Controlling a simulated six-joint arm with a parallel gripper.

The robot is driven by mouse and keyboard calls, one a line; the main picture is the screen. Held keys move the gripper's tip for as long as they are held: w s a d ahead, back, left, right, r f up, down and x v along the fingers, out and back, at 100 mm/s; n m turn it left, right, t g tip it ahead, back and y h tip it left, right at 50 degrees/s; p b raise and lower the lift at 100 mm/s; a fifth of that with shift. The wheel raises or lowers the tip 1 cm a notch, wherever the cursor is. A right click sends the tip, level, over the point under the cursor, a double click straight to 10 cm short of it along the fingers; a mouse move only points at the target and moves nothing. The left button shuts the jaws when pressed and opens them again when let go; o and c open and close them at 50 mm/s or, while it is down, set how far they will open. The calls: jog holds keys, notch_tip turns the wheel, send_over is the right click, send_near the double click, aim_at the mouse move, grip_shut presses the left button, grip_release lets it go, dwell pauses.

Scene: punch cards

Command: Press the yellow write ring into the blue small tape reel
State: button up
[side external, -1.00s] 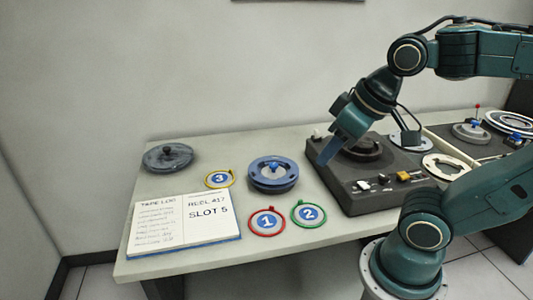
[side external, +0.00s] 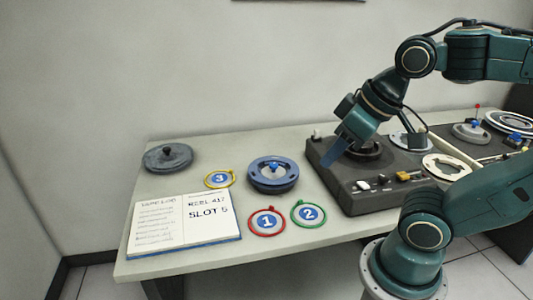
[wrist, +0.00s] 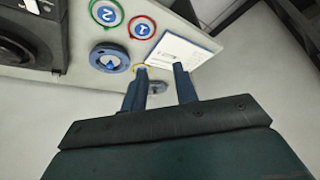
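The yellow write ring (side external: 232,175), around a blue disc numbered 3, lies flat on the table left of the blue small tape reel (side external: 273,185). The reel lies flat, with a blue knob at its centre. In the wrist view the reel (wrist: 98,57) is left of my fingers, and the yellow ring (wrist: 148,67) is partly hidden behind the left finger. My gripper (side external: 328,158) is above the dark tape machine, right of the reel and ring, pointing down and left. In the wrist view my gripper (wrist: 161,69) has its fingers apart, with nothing held between them.
A red ring (side external: 267,234) and a green ring (side external: 294,217) lie in front of the reel. An open logbook (side external: 205,226) lies front left; a grey reel (side external: 167,157) sits back left. The tape machine (side external: 362,190) stands to the right.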

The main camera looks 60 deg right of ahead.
dwell(0.4)
jog(key=w+d+r+m+g, duration=0.1)
jog(key=w+d+m, duration=0.25)
jog(key=w, duration=0.55)
jog(key=w+d+r+m+g, duration=0.15)
jog(key=w+m, duration=0.25)
jog(key=w, duration=0.5)
jog(key=w+d+m, duration=0.3)
jog(key=w, duration=0.6)
jog(key=w+d+f+m+g, duration=0.1)
jog(key=w+d+f+m, duration=0.2)
jog(key=f, duration=0.5)
jog(key=w+d+f+m+g, duration=0.1)
jog(key=w+d+f+m, duration=0.3)
jog(key=w+d+f, duration=0.2)
jog(key=w+d+f+m+g, duration=0.1)
jog(key=w+d+f+m, duration=0.2)
jog(key=w+f, duration=0.4)
notch_tip(320, 180, down, 3)
jog(key=shift+d+r, duration=0.1)
jog(key=shift+d, duration=0.6)
jog(key=shift+f+m, duration=0.2)
jog(key=shift+m, duration=0.05)
jog(key=shift+f, duration=4.45)
